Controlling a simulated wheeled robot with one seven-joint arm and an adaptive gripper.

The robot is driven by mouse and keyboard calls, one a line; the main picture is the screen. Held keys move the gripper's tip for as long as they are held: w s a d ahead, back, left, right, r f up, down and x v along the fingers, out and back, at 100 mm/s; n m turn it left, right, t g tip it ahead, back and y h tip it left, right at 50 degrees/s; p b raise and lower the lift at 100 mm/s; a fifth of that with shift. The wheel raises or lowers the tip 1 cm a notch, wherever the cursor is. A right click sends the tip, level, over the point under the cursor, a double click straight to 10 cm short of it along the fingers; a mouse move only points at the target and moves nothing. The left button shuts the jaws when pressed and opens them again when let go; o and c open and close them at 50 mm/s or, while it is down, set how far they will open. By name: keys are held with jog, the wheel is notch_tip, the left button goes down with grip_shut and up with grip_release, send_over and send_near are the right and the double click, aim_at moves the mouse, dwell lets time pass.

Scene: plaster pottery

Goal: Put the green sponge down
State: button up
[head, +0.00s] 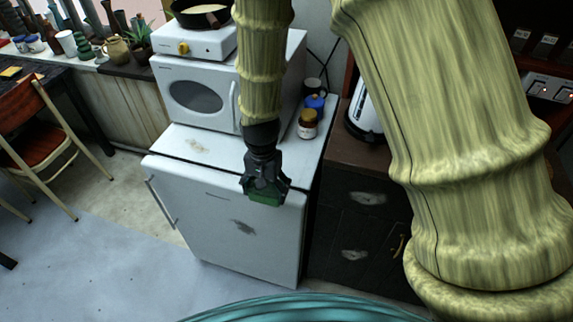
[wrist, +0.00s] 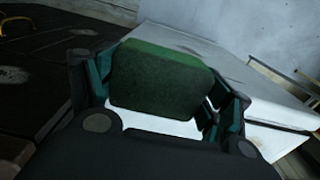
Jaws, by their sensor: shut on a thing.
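The green sponge (wrist: 162,84) sits between the fingers of my gripper (wrist: 160,100) in the wrist view, with a brighter green top edge and a darker face. In the head view my gripper (head: 265,188) points down in front of the white fridge (head: 235,225), near the front edge of its top. A strip of the sponge (head: 267,197) shows at the fingertips there. My gripper is shut on the sponge. I cannot tell from these views how high the sponge is above the fridge top or whether it touches it.
A white microwave (head: 195,95) stands on the fridge, with a hot plate (head: 197,45) and pan (head: 205,13) above. A brown jar (head: 307,124) and blue jar (head: 316,103) stand right of it. The fridge top's front strip is clear.

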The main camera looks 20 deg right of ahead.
jog(key=p, duration=0.4)
send_over(288, 175)
jog(key=shift+s+f, duration=0.1)
jog(key=shift+f, duration=0.55)
jog(key=shift+f+p, duration=1)
jog(key=shift+f, duration=0.75)
jog(key=shift+f, duration=0.2)
jog(key=o, duration=1.3)
jog(key=shift+c, duration=0.2)
jog(key=shift+r, duration=0.1)
notch_tip(288, 175, up, 12)
jog(key=b, duration=0.4)
jog(key=shift+r, duration=0.1)
